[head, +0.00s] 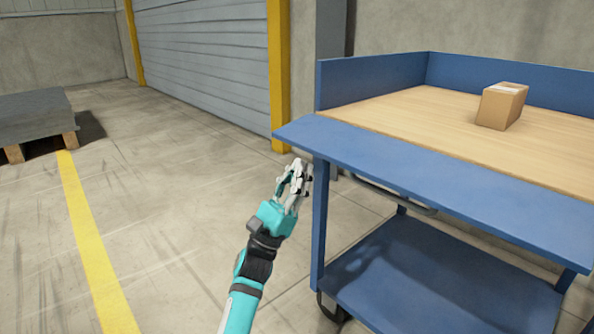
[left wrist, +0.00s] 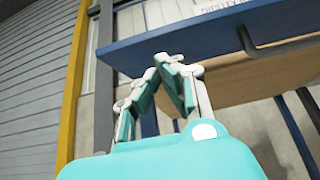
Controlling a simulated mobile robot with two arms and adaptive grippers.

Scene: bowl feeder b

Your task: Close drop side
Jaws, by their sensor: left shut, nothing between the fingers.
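A blue cart (head: 320,225) stands at the right. Its drop side (head: 430,183) is a long blue panel along the near edge of the wooden deck (head: 400,108), folded outward and sloping slightly down. My left gripper (head: 298,167) is shut and empty beside the panel's left end, just left of the cart's corner post and a little lower than the panel. In the left wrist view, my left gripper (left wrist: 165,62) points up with its fingertips close to the blue panel (left wrist: 125,57). I cannot tell whether they touch it. My right gripper is out of view.
A cardboard box (head: 501,106) sits on the deck, back from the drop side. The cart has a lower blue shelf (head: 430,285) and raised back and left walls. A pallet with grey sheets (head: 35,118) stands far left. The floor left of the cart is clear.

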